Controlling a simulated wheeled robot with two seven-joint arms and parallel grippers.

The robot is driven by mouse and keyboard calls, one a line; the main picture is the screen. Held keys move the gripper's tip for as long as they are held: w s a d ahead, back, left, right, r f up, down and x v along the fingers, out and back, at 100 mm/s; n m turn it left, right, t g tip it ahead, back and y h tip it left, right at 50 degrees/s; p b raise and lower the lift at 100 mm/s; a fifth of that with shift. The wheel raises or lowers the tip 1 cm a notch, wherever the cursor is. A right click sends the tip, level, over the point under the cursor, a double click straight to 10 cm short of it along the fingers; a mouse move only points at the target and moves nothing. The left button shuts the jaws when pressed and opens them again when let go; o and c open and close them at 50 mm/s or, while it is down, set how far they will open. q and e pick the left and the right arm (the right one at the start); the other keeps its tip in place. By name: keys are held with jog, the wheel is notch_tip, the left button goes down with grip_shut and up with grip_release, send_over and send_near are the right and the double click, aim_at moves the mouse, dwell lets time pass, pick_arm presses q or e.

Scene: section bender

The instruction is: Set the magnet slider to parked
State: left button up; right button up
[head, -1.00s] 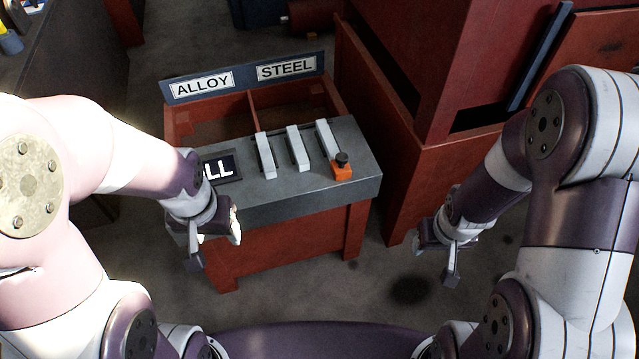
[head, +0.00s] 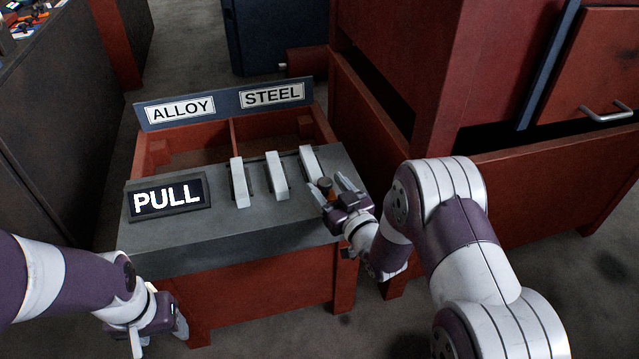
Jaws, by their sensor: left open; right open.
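The magnet slider (head: 326,185) is the small knobbed block at the near end of the rightmost white rail (head: 310,160) on the grey bench top. Its knob shows dark and reddish, and its body is mostly hidden by my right gripper. My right gripper (head: 331,187) is open, with its fingers on either side of the knob; I cannot tell whether they touch it. My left gripper (head: 159,335) is open and empty, low in front of the bench's left side.
Two more white rails (head: 239,182) (head: 276,175) stand left of the slider's rail. A "PULL" sign (head: 168,197) is on the bench's left. Behind are red bins labelled ALLOY (head: 180,109) and STEEL (head: 272,95). A large red machine (head: 400,70) stands close on the right.

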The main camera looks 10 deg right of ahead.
aim_at(321, 179)
jog(key=x, duration=0.3)
jog(key=shift+f+b, duration=0.15)
jog(key=shift+b, duration=0.15)
jog(key=shift+w, duration=0.4)
grip_shut()
jog(key=a, duration=1.6)
jog(key=s+a+b, duration=0.1)
jog(key=a, duration=0.7)
jog(key=shift+r, duration=0.2)
jog(key=shift+a+r, duration=0.1)
jog(key=shift+a, duration=0.15)
